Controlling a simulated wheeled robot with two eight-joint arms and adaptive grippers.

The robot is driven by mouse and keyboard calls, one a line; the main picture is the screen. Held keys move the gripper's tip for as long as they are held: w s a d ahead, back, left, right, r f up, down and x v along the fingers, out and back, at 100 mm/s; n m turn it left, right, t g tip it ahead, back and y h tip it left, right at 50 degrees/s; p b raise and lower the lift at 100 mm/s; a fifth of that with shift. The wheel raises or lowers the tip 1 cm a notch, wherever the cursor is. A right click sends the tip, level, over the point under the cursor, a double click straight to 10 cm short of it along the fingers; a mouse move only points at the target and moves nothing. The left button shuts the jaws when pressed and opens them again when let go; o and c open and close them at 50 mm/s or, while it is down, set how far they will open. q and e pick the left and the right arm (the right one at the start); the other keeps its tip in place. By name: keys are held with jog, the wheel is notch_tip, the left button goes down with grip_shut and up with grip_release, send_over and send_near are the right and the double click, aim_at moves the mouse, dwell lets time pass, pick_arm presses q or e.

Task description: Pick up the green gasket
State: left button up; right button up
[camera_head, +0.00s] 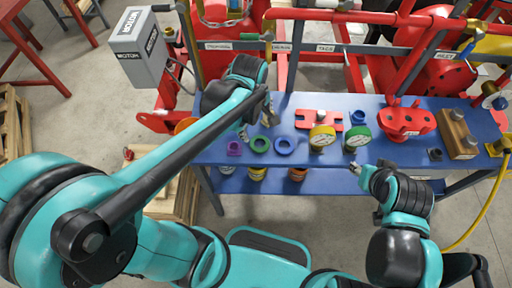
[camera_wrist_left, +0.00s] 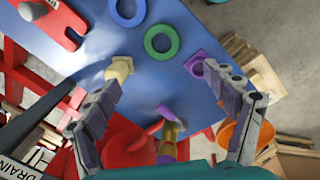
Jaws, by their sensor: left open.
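The green gasket (camera_head: 251,145) is a flat ring lying on the blue bench, between a purple square gasket (camera_head: 234,149) and a blue ring (camera_head: 284,151). In the left wrist view the green gasket (camera_wrist_left: 148,46) lies beyond the fingertips, between their lines and apart from them. My left gripper (camera_head: 257,122) is over the bench just behind the gasket; its open, empty fingers show in the left wrist view (camera_wrist_left: 160,82). The right fingertip there overlaps the purple gasket (camera_wrist_left: 196,66). My right gripper (camera_head: 363,173) is at the bench's front edge, its jaws too small to read.
Yellow (camera_head: 322,136) and green-rimmed (camera_head: 357,137) gauges stand right of the rings, with a red flange part (camera_head: 405,120) and wooden block (camera_head: 457,133) beyond. Red pipework rises behind the blue bench (camera_head: 215,155). A purple-handled fitting (camera_wrist_left: 170,128) shows between my left fingers.

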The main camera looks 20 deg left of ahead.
aim_at(261, 143)
pick_arm(q)
jog(key=f+n, duration=0.1)
jog(key=w+f+n+g, duration=0.1)
jog(key=n, duration=0.1)
jog(key=d+f+n, duration=0.1)
jog(key=shift+w+f+n+g, duration=0.3)
jog(key=shift+f, duration=0.4)
notch_tip(261, 143, down, 8)
jog(key=b, duration=0.4)
jog(key=shift+d+r, duration=0.15)
jog(key=shift+r, duration=0.1)
pick_arm(e)
jog(key=f, duration=0.3)
jog(key=s+f, duration=0.1)
jog(key=shift+a+f, duration=0.15)
jog(key=shift+a, duration=0.1)
pick_arm(q)
jog(key=c, duration=1.2)
